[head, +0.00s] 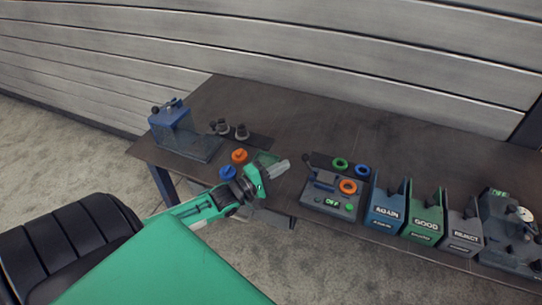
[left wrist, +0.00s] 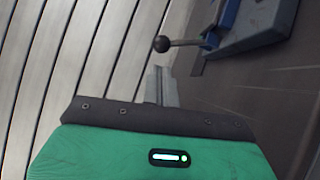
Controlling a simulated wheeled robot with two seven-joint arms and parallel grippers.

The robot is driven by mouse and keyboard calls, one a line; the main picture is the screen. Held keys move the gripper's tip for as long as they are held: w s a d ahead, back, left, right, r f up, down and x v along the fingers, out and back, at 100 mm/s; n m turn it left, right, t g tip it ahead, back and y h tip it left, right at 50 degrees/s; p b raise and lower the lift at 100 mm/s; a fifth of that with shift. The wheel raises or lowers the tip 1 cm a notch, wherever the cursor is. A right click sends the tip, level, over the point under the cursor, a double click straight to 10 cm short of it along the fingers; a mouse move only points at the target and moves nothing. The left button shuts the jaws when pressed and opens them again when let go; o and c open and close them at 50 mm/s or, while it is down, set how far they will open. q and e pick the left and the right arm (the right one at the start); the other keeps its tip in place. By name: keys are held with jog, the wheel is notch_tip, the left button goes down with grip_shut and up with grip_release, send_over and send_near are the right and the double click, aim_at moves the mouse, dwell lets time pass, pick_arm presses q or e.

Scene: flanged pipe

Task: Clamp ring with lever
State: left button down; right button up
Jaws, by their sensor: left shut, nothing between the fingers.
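A blue clamp fixture (head: 170,115) with a dark ball-knob lever (head: 155,109) stands at the table's left end. In the left wrist view the lever's ball knob (left wrist: 161,44) and part of the blue fixture (left wrist: 260,25) show at the top. My left gripper (head: 283,167) is over the table's front middle, right of the orange ring part (head: 239,156) and the blue ring part (head: 228,172). Its fingers (left wrist: 160,85) are shut and empty, apart from the lever. My right gripper is out of view. No pipe or ring can be made out in the fixture.
Several grey flanged parts (head: 242,132) stand behind the orange part. Right of my gripper is a grey station (head: 330,202) with coloured rings. Bins marked AGAIN (head: 386,212), GOOD (head: 424,225) and REJECT (head: 465,238) follow, then a dial gauge device (head: 512,230). The table's back middle is clear.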

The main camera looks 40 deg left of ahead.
aim_at(308, 164)
pick_arm(q)
jog(key=shift+p+x, duration=0.3)
jog(key=shift+x, duration=1.5)
